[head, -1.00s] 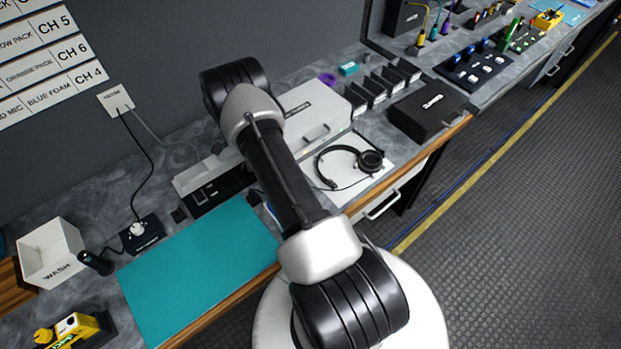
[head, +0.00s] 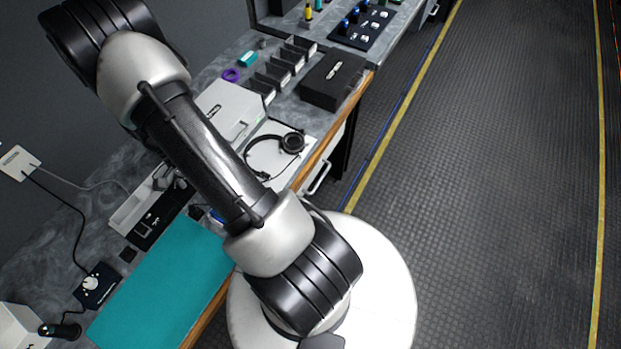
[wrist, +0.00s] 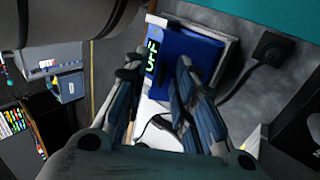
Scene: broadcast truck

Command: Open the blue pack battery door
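A blue pack (wrist: 188,55) with a bright green "OFF" display shows in the wrist view, beyond my fingers. It sits against a grey block on the counter. I cannot make out its battery door; my fingers cover part of its lower side. My gripper (wrist: 155,85) is open, with a clear gap between its two fingers and nothing held. In the head view, only a small blue patch (head: 217,216) shows beside my arm, and my gripper is hidden behind the arm.
A teal mat (head: 165,285) lies on the counter at the lower left. A headset (head: 291,142) lies on a white surface right of my arm. A black box (head: 332,80), small dark bins, a knob box (head: 98,284) and cables are nearby. The floor at right is clear.

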